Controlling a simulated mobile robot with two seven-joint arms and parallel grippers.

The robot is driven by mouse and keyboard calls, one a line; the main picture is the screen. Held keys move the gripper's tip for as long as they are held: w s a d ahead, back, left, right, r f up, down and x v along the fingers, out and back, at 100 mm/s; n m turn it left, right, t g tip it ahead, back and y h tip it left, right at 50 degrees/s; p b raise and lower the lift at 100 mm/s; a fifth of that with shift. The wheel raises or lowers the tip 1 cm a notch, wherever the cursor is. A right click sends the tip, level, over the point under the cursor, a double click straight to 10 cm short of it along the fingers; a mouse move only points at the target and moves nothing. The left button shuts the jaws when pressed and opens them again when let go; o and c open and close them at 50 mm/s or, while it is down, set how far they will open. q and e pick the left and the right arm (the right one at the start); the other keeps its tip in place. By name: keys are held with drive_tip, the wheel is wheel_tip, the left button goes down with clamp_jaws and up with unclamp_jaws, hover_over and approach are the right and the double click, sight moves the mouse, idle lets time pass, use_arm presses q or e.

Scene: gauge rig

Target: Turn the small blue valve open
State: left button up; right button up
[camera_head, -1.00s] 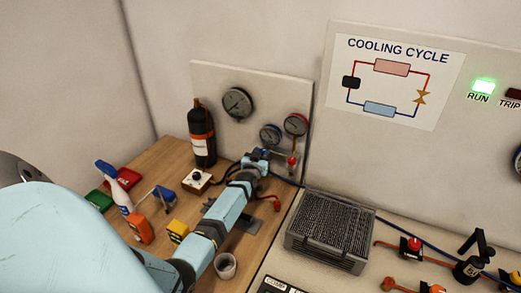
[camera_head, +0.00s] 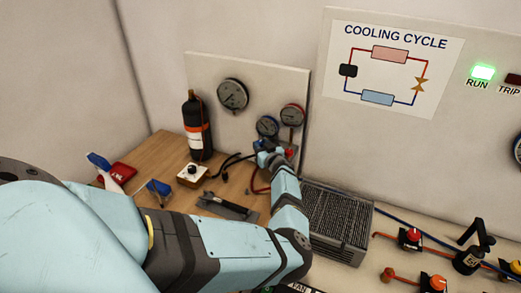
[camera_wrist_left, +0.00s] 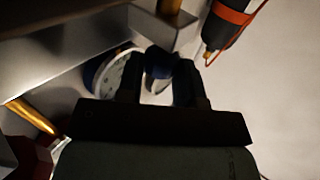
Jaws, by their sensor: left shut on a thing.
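The small blue valve (camera_wrist_left: 158,63) shows in the left wrist view as a dark blue knob between the two fingers. My left gripper (camera_wrist_left: 157,82) is shut on it. In the head view my left gripper (camera_head: 268,156) is at the manifold under the two small gauges, and the hand mostly hides the valve. The blue-rimmed gauge (camera_head: 267,126) is just above the hand, and the red-rimmed gauge (camera_head: 292,115) is to its right. A red knob (camera_head: 289,153) sits right beside the hand. My right gripper is not in view.
A black bottle with an orange band (camera_head: 195,125) stands left of the gauges. A white box with a black knob (camera_head: 192,174) and hoses lie on the wooden bench (camera_head: 160,150). A finned grey unit (camera_head: 335,220) stands close to the right of my arm.

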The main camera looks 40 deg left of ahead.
use_arm(q)
drive_tip(key=shift+w+r+n+g, duration=0.1)
drive_tip(key=shift+n+g, duration=0.2)
drive_tip(key=shift+g, duration=0.1)
drive_tip(key=shift+a+r+g+y+b, duration=0.1)
drive_tip(key=shift+r+g+y+b, duration=0.05)
drive_tip(key=shift+g+y+b, duration=0.15)
drive_tip(key=o, duration=0.9)
